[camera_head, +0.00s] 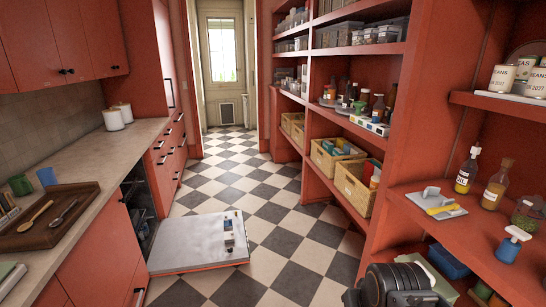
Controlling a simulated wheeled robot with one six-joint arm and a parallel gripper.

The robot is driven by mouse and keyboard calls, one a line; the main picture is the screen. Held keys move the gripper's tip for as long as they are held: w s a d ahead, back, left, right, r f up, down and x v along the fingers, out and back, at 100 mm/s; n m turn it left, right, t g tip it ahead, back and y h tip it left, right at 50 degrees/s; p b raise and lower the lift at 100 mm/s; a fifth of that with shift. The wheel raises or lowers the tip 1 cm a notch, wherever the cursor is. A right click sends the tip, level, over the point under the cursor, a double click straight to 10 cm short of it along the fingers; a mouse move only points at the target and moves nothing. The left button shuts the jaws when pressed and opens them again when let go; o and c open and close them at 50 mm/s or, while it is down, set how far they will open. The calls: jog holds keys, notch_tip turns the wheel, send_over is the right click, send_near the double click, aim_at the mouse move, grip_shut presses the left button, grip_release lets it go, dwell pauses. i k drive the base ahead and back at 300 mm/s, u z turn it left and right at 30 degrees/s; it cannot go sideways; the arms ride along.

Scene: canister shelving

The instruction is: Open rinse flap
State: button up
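The dishwasher door (190,250) is folded down and lies level, low over the checkered floor left of centre, with its pale inner face up. A small dispenser unit (230,238) with dark and grey parts sits on that inner face, near its right side. The rinse flap belongs to this area, but it is too small to make out whether it is open or shut. A dark, ribbed part of my arm shows at the bottom right edge, well apart from the door. My gripper's fingers do not show.
The dishwasher's racks (138,208) show under the left counter (95,165). A wooden tray (50,215) with spoons lies on that counter. Red shelves with bottles, cans and yellow bins (355,188) line the right. The checkered floor (285,240) right of the door is clear.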

aim_at(228, 235)
jog(key=u, duration=0.2)
jog(key=i, duration=2.3)
jog(key=u, duration=0.9)
jog(key=i, duration=1.15)
jog(key=u, duration=0.35)
